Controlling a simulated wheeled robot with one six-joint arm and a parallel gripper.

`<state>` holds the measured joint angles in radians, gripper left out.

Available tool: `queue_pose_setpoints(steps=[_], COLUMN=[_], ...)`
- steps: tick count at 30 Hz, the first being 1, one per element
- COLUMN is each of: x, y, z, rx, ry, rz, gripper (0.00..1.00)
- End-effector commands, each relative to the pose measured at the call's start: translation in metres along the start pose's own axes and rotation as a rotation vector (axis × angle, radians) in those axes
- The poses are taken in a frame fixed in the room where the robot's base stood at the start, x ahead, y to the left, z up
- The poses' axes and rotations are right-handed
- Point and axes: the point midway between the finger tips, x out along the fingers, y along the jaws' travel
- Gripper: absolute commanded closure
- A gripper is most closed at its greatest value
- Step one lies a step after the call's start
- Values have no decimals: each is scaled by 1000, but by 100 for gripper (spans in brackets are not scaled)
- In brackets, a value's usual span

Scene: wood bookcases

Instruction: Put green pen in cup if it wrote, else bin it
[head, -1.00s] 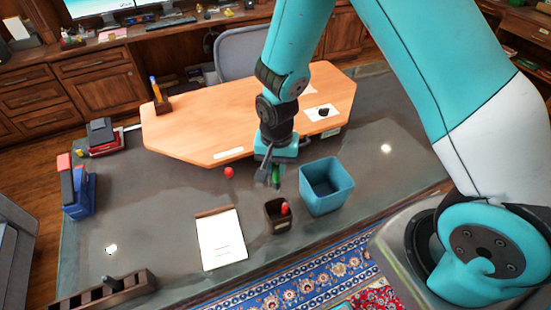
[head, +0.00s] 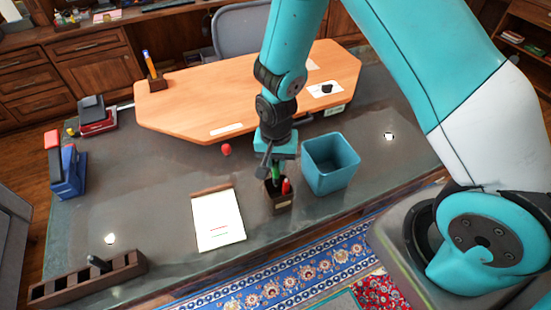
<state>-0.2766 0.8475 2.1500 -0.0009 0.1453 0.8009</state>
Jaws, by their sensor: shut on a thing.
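My gripper (head: 273,176) is shut on the green pen (head: 277,172) and holds it upright over the dark brown cup (head: 281,207). The pen's lower end is at the cup's mouth; I cannot tell how far inside it is. A red pen (head: 286,186) stands in the cup. The blue bin (head: 332,178) stands just right of the cup and looks empty from here. A white notepad (head: 218,215) lies left of the cup, with a short red line and a short green line on it.
A red ball-like item (head: 227,150) lies behind the notepad. A dark slotted tray (head: 90,279) sits front left, and blue and red office items (head: 66,172) stand at the left. A raised wooden desktop (head: 200,105) is behind. Dark desk surface is free around the notepad.

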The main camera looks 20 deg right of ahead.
Motion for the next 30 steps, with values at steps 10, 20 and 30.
queue_pose_setpoints(steps=[10,20,30], x=[2,2,-36], y=[0,0,-1], z=[0,0,-1], rx=[0,0,0], ry=[0,0,6], rz=[0,0,-6], gripper=[72,51,51])
